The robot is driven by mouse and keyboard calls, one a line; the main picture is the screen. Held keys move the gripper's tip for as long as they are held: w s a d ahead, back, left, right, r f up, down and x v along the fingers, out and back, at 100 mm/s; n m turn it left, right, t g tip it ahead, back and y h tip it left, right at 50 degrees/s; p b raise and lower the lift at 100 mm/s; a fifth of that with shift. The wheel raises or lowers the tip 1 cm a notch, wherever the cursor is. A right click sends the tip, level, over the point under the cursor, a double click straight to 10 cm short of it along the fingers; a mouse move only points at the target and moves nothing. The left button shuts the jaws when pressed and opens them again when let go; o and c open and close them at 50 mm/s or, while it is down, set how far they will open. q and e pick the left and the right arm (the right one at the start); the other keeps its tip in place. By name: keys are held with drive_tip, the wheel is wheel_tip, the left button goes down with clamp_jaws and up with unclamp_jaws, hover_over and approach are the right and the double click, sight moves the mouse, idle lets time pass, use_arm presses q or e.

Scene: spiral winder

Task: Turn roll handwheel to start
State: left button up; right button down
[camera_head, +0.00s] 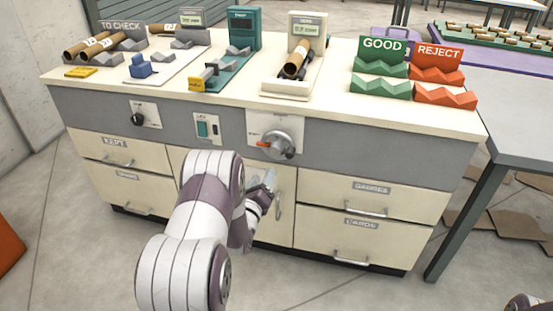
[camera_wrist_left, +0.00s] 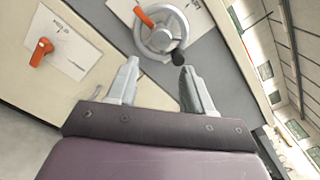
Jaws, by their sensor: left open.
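The roll handwheel (camera_head: 279,144) is a round grey wheel on a white plate on the cabinet's grey front band. An orange pointer sticks out at its left in the head view. In the wrist view the handwheel (camera_wrist_left: 160,30) lies beyond the fingertips, with a black knob (camera_wrist_left: 179,58) on its rim near the right finger. My left gripper (camera_head: 268,180) is below the wheel in the head view. In the wrist view the left gripper (camera_wrist_left: 158,75) is open, its fingers apart with nothing between them. My right gripper is not in view.
An orange handle (camera_wrist_left: 41,51) on a white plate shows in the wrist view. A black dial (camera_head: 138,119) and a green switch (camera_head: 202,130) are left of the wheel. Drawers and a door handle (camera_head: 278,206) lie below. The cabinet top (camera_head: 330,100) holds gauges and GOOD and REJECT racks.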

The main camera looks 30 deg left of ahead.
sight(275, 152)
use_arm(q)
drive_tip(key=b+x, duration=0.2)
drive_tip(key=x, duration=0.9)
drive_tip(key=shift+w+d, duration=0.15)
drive_tip(key=c, duration=0.8)
